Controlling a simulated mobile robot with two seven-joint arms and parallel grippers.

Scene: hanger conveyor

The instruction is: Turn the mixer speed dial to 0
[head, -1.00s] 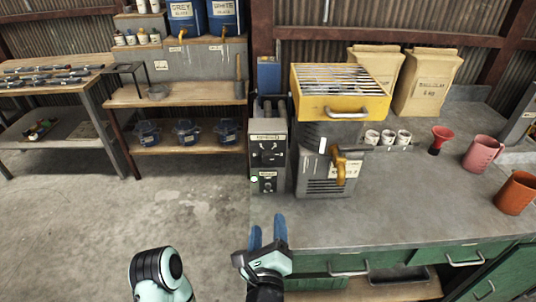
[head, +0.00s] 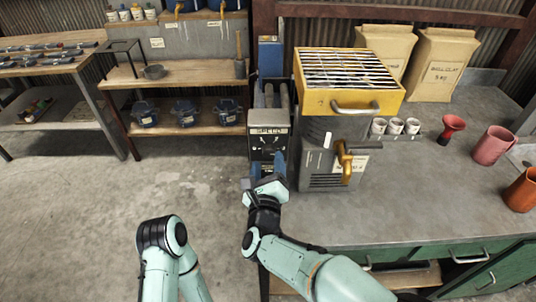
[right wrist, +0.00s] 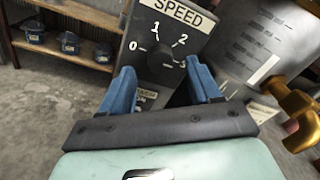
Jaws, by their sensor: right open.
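The mixer speed dial is a dark knob (right wrist: 166,58) on a grey panel under a SPEED label (right wrist: 176,14). Marks 0, 1, 2 and 3 run around it, with 0 at the left. I cannot tell for sure where its pointer stands. In the head view the panel (head: 268,142) is on the front of the grey control box left of the mixer. My right gripper (right wrist: 162,76) is open, its blue fingers either side of the dial in the right wrist view, apparently short of touching it. It partly covers the box in the head view (head: 266,172). My left gripper is out of view.
The grey mixer body with a yellow grated hopper (head: 348,82) and an orange handle (head: 346,160) stands just right of the panel. Small white cups (head: 396,126), a red funnel (head: 450,128) and mugs stand on the bench. Shelves (head: 180,134) are at the left.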

